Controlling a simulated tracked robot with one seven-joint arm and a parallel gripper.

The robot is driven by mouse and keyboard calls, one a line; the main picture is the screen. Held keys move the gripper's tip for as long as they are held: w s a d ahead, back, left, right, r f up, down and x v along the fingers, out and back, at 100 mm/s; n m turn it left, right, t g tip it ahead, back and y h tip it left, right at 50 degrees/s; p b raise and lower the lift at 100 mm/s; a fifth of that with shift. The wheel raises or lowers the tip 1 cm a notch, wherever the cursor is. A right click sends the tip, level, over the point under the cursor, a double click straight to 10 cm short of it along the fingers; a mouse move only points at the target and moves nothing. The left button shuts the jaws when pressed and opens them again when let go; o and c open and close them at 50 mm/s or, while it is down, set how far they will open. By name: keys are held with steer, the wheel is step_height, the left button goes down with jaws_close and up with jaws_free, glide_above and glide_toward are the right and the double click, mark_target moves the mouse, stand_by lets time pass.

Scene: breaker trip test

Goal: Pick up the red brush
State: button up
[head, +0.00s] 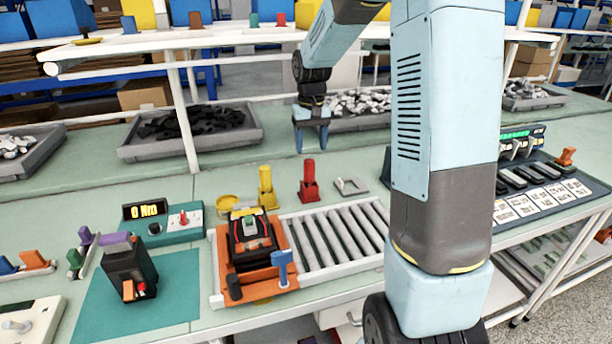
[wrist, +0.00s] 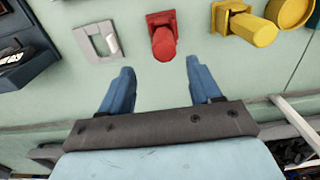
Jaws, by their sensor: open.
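The red brush (head: 309,183) stands upright on the green bench top, with a wide base and a handle pointing up. In the wrist view the red brush (wrist: 163,40) lies just beyond the fingertips, roughly in line with the gap between them. My gripper (head: 311,142) is open and empty, its blue fingers hanging above the bench behind the brush in the head view. In the wrist view my gripper (wrist: 160,70) shows both fingers apart, not touching the brush.
A yellow brush (head: 266,188) stands close left of the red one, with a yellow round dish (head: 227,203) beside it. A grey frame-like part (head: 351,187) lies to the right. A roller conveyor (head: 335,238) with an orange carrier (head: 262,287) is in front. Grey bins stand behind.

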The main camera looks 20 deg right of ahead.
mark_target(309, 160)
step_height(309, 160, down, 3)
steer(key=shift+s+a+f, duration=0.1)
steer(key=shift+f, duration=0.8)
steer(key=shift+s+a+f, duration=0.15)
steer(key=shift+f, duration=0.7)
steer(key=shift+s+a+f, duration=0.1)
steer(key=shift+f, duration=0.8)
steer(key=c, duration=1.1)
